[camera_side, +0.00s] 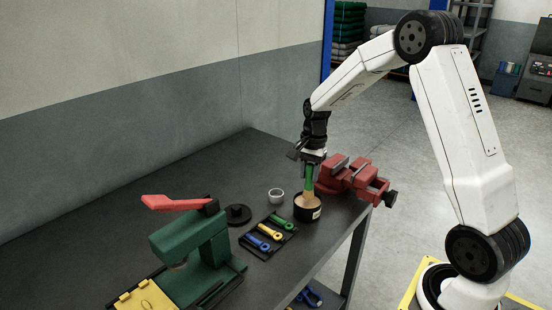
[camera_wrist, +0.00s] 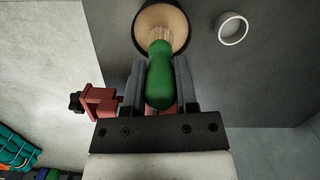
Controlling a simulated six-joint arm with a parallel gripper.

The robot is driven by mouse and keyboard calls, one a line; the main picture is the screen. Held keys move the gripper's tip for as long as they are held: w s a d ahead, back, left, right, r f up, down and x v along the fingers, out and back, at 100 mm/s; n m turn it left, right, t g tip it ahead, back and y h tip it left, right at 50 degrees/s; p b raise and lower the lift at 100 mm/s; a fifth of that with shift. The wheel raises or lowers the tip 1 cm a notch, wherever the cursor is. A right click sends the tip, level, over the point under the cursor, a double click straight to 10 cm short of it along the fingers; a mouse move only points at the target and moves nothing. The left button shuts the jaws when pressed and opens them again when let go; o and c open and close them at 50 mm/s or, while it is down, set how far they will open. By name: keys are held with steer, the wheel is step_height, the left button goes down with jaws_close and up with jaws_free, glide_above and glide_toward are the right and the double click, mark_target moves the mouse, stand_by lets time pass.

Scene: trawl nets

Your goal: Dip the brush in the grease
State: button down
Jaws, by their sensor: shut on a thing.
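The brush has a green handle (camera_side: 309,179) and pale bristles; in the wrist view the handle (camera_wrist: 160,80) points away from me towards the tin. My gripper (camera_side: 312,168) is shut on the handle and holds the brush nearly upright, bristles down; its jaws (camera_wrist: 161,62) flank the handle in the wrist view. The grease tin (camera_side: 307,214) is a dark round pot with a tan filling, directly under the brush. It also shows at the top of the wrist view (camera_wrist: 184,28). The bristles meet the tan surface in the picture; how deep they sit, I cannot tell.
A red vise (camera_side: 352,178) stands close behind the tin. A small white ring-shaped cup (camera_side: 276,196) is left of it. A black tray (camera_side: 262,251) with blue, yellow and green tools lies in front. A green press (camera_side: 190,250) with a red lever is at front left.

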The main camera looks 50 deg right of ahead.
mark_target(306, 194)
steer(key=shift+r, duration=2.35)
steer(key=shift+a, duration=0.1)
steer(key=s+a+f+n, duration=0.1)
steer(key=a+f+n, duration=0.2)
steer(key=a+n, duration=0.4)
steer(key=s+a+f+n+g+h, duration=0.1)
steer(key=a+f+n, duration=0.3)
steer(key=a+n, duration=0.4)
steer(key=shift+s+a+f+n, duration=0.2)
steer(key=shift+s+a+n, duration=0.05)
steer(key=shift+s+n, duration=0.15)
